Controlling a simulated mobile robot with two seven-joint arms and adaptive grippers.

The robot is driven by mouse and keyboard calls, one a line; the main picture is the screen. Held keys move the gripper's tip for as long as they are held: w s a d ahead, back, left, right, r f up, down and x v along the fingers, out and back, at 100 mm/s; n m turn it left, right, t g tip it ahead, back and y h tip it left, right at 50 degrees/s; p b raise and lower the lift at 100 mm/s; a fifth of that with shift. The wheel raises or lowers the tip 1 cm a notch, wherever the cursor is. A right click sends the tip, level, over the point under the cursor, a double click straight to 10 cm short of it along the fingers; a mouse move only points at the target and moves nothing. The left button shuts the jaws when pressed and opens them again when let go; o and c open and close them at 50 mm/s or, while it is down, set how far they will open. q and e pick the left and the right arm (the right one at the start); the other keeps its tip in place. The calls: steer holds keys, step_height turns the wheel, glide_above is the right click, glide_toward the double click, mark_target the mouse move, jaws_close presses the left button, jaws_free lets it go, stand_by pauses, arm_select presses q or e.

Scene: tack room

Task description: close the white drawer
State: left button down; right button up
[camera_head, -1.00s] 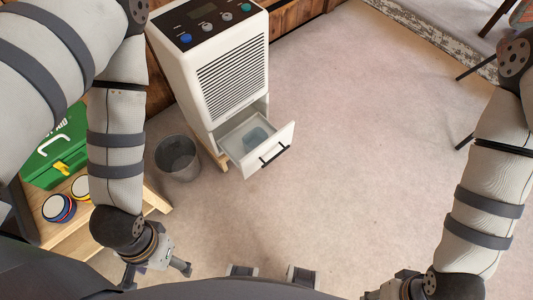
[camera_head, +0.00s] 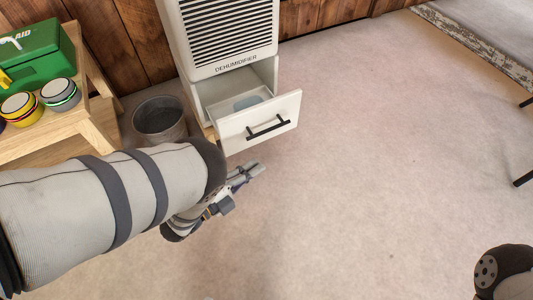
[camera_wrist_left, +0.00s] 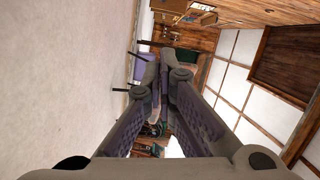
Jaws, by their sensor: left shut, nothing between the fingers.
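The white drawer (camera_head: 282,124) stands pulled out at the bottom of the white dehumidifier (camera_head: 222,38). It has a black bar handle (camera_head: 268,127) on its front, and a pale bluish patch shows inside it. My left gripper (camera_head: 258,169) is in front of and below the drawer front in the head view, apart from it. Its fingers are together and empty; they also show closed in the left wrist view (camera_wrist_left: 163,62). The drawer does not show in the left wrist view. My right gripper is out of view; only part of that arm shows at the lower right.
A grey bucket (camera_head: 160,122) stands left of the drawer. A wooden stand (camera_head: 97,122) at the left holds a green first-aid box (camera_head: 42,58) and several round tins. Carpeted floor (camera_head: 385,150) to the right is clear. Furniture legs show at the right edge.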

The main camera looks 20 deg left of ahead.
mark_target(243, 101)
arm_select(q)
steer(key=w+f+b, duration=0.1)
steer(key=w+b, duration=0.2)
steer(key=w, duration=0.7)
steer(key=shift+w+d+b, duration=0.15)
steer(key=shift+w+b, duration=0.1)
steer(key=shift+b, duration=0.1)
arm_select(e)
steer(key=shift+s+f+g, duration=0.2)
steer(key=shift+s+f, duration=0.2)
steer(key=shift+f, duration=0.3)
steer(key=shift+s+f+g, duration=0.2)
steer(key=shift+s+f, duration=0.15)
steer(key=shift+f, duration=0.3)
arm_select(q)
steer(key=shift+f, duration=0.1)
